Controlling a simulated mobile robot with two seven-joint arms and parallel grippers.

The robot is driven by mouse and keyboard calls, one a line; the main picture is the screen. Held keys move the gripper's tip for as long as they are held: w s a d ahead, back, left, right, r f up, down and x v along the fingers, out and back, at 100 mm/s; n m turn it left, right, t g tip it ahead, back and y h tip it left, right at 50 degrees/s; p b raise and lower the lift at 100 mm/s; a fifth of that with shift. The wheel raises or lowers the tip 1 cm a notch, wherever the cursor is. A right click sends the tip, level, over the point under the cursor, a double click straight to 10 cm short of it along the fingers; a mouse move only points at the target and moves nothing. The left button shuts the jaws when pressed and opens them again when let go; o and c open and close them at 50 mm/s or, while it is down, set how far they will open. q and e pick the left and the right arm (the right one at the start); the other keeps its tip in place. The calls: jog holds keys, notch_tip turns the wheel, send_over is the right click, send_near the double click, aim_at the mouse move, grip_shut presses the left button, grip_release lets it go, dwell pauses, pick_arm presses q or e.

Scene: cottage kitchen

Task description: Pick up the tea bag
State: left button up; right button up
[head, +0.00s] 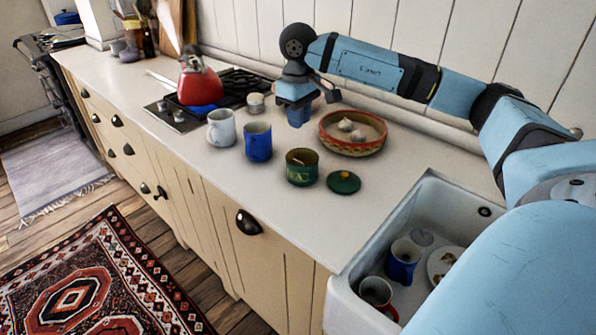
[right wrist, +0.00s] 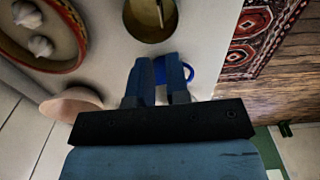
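The green canister (head: 302,174) stands uncovered on the counter, with its green lid (head: 343,182) lying beside it. A thin pale item shows inside the canister in the right wrist view (right wrist: 160,12); it may be the tea bag, but it is too small to be sure. My right gripper (head: 297,118) is above the counter, behind the blue mug and left of the red bowl, apart from the canister. In the right wrist view its two fingers (right wrist: 158,70) point toward the canister, with a narrow gap and nothing visibly held. My left gripper is out of view.
A blue mug (head: 258,142) and a white mug (head: 222,128) stand left of the canister. A red-rimmed bowl (head: 372,147) with garlic is behind it. A red kettle (head: 200,84) sits on the stove. The sink (head: 350,277) at front right holds dishes.

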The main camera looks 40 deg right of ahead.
notch_tip(320, 180, down, 12)
jog(key=shift+w+r, duration=0.1)
jog(key=shift+r, duration=0.1)
jog(key=shift+c, duration=1.2)
jog(key=shift+r, duration=0.1)
notch_tip(320, 180, up, 20)
jog(key=shift+p, duration=0.3)
dwell(0.5)
